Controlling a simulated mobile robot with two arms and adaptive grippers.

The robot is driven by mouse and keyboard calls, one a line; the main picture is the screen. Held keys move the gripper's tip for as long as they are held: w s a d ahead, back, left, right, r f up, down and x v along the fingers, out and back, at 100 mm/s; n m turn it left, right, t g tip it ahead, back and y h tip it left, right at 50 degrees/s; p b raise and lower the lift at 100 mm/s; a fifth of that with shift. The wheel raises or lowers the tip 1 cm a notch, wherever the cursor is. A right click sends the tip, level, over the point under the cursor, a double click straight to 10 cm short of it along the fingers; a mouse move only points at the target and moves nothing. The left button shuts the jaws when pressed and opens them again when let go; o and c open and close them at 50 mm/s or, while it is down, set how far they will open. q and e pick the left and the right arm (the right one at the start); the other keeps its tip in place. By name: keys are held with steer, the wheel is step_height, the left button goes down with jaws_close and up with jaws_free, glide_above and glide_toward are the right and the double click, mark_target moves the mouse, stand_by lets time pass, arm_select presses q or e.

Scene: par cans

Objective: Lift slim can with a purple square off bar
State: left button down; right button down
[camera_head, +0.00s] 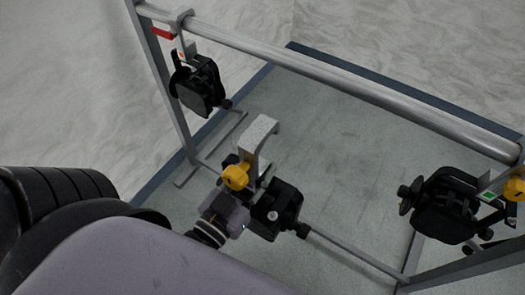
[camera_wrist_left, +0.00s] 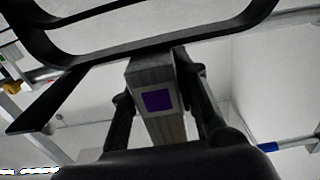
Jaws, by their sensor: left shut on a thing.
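The slim can's grey hook clamp (camera_head: 259,138) stands in the air in the head view, apart from the bar (camera_head: 330,74) and on the near side of it. A yellow knob (camera_head: 235,176) sticks out of the clamp's side. In the left wrist view, the purple square (camera_wrist_left: 158,100) is on the grey clamp stem, between the two dark fingers. My left gripper (camera_head: 257,188) is shut on this stem. The can's body is hard to tell from the dark gripper parts in the head view. My right gripper is not in view.
Another black can (camera_head: 447,210) with a green square is at the right end. The stand's lower rail (camera_head: 352,262) runs below. The grey floor mat (camera_head: 330,150) is clear behind the bar.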

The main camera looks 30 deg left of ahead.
mark_target(248, 183)
arm_select(q)
steer(key=shift+s+r, duration=0.15)
steer(key=shift+s, duration=0.8)
steer(key=shift+s+r, duration=0.15)
steer(key=shift+s, duration=0.75)
steer(key=shift+a, duration=0.1)
